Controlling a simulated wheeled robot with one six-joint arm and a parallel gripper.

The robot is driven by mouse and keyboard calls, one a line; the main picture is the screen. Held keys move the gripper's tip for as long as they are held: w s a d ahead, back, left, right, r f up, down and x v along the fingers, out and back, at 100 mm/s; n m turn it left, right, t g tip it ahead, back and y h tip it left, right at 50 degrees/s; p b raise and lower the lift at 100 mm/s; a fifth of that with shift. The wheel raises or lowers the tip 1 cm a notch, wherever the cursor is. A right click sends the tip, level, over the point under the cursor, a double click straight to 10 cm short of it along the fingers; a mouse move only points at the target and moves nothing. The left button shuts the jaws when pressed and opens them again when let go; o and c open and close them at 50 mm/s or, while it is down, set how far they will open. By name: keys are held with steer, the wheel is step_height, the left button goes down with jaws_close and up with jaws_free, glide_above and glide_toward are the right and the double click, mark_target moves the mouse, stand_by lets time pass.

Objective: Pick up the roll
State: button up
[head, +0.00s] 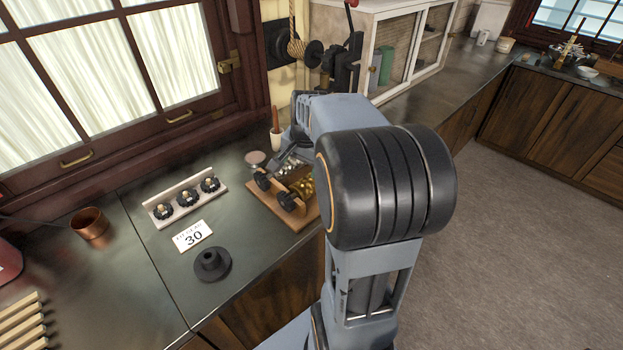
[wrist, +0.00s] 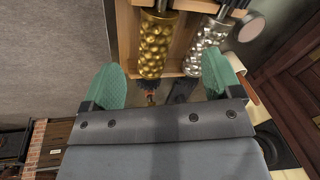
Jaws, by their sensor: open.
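Two knobbly rolls lie side by side on a wooden rack (head: 262,203). One is gold (head: 305,187) and one is silver (head: 285,168). Both have dark ends. In the wrist view the gold roll (wrist: 155,45) is left of centre and the silver roll (wrist: 206,45) is to its right. My gripper (wrist: 165,82) is open, with its green fingertips wide apart. Nothing is held between them. The rolls' near ends point towards the gap between the fingers. In the head view my arm hides the gripper and part of the gold roll.
A pale rack (head: 172,190) with several dark round pieces, a card reading 30 (head: 193,236) and a black round stand (head: 211,266) are on the counter. A copper pot (head: 88,224) is at left. A glass-doored cabinet (head: 390,60) and dark machinery stand behind.

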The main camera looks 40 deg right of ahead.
mark_target(312, 182)
steer(key=w+d+f+m, duration=0.1)
steer(key=d+f+m, duration=0.1)
steer(key=d+m, duration=0.35)
steer(key=shift+n, duration=0.65)
steer(key=f, duration=0.2)
steer(key=w+d+f, duration=0.1)
steer(key=f, duration=0.1)
steer(key=w+d+f+p, duration=0.1)
steer(key=f, duration=0.2)
steer(key=shift+f, duration=0.1)
steer(key=shift+a+p+x, duration=0.2)
steer(key=shift+p+x, duration=0.45)
steer(key=shift+x, duration=2.25)
jaws_close()
steer(key=shift+w, duration=0.15)
